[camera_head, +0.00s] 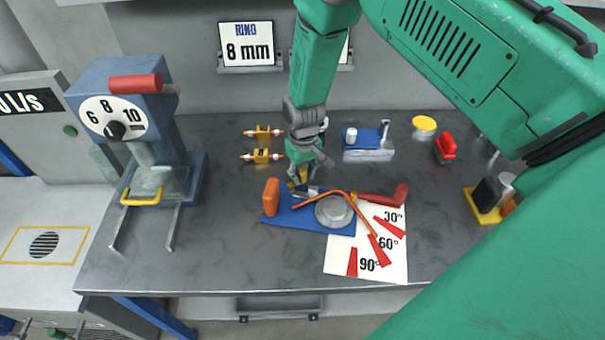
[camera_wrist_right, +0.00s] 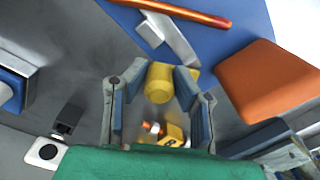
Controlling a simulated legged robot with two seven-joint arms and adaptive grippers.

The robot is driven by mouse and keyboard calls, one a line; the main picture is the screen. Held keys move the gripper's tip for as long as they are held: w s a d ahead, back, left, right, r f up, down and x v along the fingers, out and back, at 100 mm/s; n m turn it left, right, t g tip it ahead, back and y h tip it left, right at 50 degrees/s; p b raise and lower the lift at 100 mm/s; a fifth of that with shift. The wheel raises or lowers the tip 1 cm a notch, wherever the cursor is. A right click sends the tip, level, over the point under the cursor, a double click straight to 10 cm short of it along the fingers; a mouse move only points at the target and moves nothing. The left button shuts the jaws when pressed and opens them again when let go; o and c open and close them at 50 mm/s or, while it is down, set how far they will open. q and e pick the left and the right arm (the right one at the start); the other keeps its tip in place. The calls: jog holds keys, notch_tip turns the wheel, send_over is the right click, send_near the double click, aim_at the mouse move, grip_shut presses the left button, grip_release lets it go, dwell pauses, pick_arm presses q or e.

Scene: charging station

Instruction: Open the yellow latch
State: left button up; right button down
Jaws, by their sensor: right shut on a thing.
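The yellow latch (camera_head: 299,176) stands at the back edge of a blue base plate (camera_head: 275,216) on the workbench. In the right wrist view the latch (camera_wrist_right: 158,82) shows as a yellow knob between the two fingers. My right gripper (camera_head: 303,166) reaches down from above, and its fingertips (camera_wrist_right: 166,84) are shut on the latch. The gripper hides part of the latch in the head view. A metal piece and an orange rod (camera_head: 325,194) lie close in front of it. My left gripper is not in view.
An orange block (camera_head: 271,196) stands on the plate close to the gripper. Yellow connectors (camera_head: 262,156) lie behind left. A dial machine (camera_head: 120,110) stands far left, with bare bench between.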

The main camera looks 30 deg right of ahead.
aim_at(303, 171)
dwell(0.8)
jog(key=c, duration=1.3)
grip_release()
jog(key=shift+r, duration=0.1)
jog(key=shift+r, duration=0.35)
notch_tip(303, 171, up, 11)
jog(key=shift+r, duration=0.1)
